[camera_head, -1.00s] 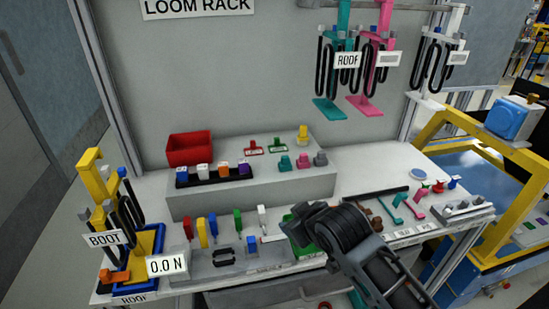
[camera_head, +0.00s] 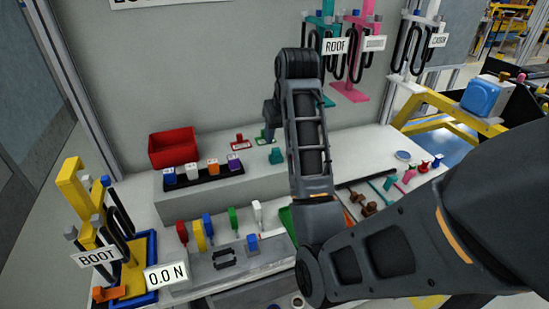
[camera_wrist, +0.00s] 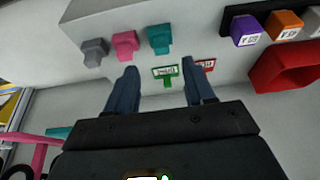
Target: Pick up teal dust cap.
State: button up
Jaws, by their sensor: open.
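The teal dust cap (camera_head: 276,156) sits on the raised grey shelf in the head view, just below my gripper (camera_head: 267,136). In the wrist view the teal dust cap (camera_wrist: 160,38) stands beyond the fingertips, near the top middle. My gripper (camera_wrist: 160,82) is open there, with nothing between its two dark blue fingers. A pink cap (camera_wrist: 125,44) and a grey cap (camera_wrist: 95,52) stand in a row to its left; my arm hides them in the head view.
A green-framed tag (camera_wrist: 166,75) and a red-framed tag (camera_wrist: 205,65) lie close by. A red bin (camera_head: 173,148) and a black rack (camera_head: 206,172) of colored blocks stand on the shelf's left. Hanging cable loops (camera_head: 352,50) are at the back right.

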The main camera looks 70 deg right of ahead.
aim_at(277, 150)
jog(key=shift+b+x, duration=0.7)
jog(key=shift+x, duration=0.4)
jog(key=shift+a+x, duration=0.15)
jog(key=shift+x, duration=0.95)
jog(key=shift+a+x, duration=0.2)
jog(key=shift+x, duration=0.85)
jog(key=shift+f, duration=0.15)
grip_shut()
